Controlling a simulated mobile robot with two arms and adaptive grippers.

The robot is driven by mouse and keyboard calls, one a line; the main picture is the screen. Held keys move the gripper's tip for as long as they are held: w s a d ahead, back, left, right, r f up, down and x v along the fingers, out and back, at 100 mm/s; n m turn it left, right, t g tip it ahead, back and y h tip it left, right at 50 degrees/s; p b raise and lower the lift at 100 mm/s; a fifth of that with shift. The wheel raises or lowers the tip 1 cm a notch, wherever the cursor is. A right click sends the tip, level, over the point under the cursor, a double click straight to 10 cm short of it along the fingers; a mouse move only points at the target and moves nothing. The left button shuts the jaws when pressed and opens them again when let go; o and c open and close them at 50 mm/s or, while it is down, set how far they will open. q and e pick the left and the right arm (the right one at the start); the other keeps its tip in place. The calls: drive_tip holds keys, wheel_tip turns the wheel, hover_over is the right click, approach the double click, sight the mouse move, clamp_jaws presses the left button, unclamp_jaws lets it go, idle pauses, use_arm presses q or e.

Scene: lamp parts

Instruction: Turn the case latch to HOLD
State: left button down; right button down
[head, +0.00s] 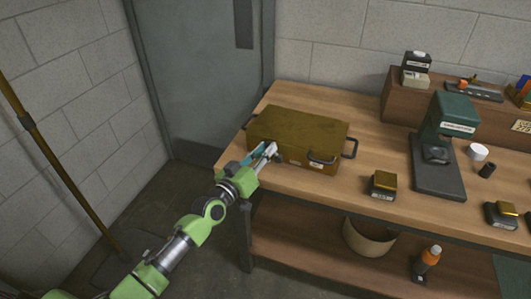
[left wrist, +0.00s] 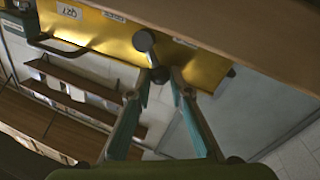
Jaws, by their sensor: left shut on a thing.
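The brass-coloured case (head: 300,130) sits on the left part of the wooden bench, with dark handles on its sides and front. My left gripper (head: 270,152) reaches its front face from the left. In the left wrist view the gripper's (left wrist: 160,80) teal-lined fingers close on the lower end of the dark latch (left wrist: 145,42). The latch is a short bar with rounded ends against the case's yellow front (left wrist: 105,33). Small white labels lie on either side of it; their words are too small to read. My right gripper is not in view.
A green press (head: 450,125) stands on the bench right of the case. A small black block with a gold top (head: 382,184) sits near the front edge. A broom (head: 60,170) leans at left.

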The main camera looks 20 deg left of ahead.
use_arm(q)
drive_tip(key=shift+f, duration=0.2)
drive_tip(key=c, duration=1.9)
unclamp_jaws()
drive_tip(key=shift+o, duration=0.3)
drive_tip(key=shift+a, duration=0.1)
drive_tip(key=shift+s+r, duration=0.1)
drive_tip(key=shift+s, duration=0.05)
drive_tip(key=v, duration=1.1)
drive_tip(key=shift+s, duration=0.4)
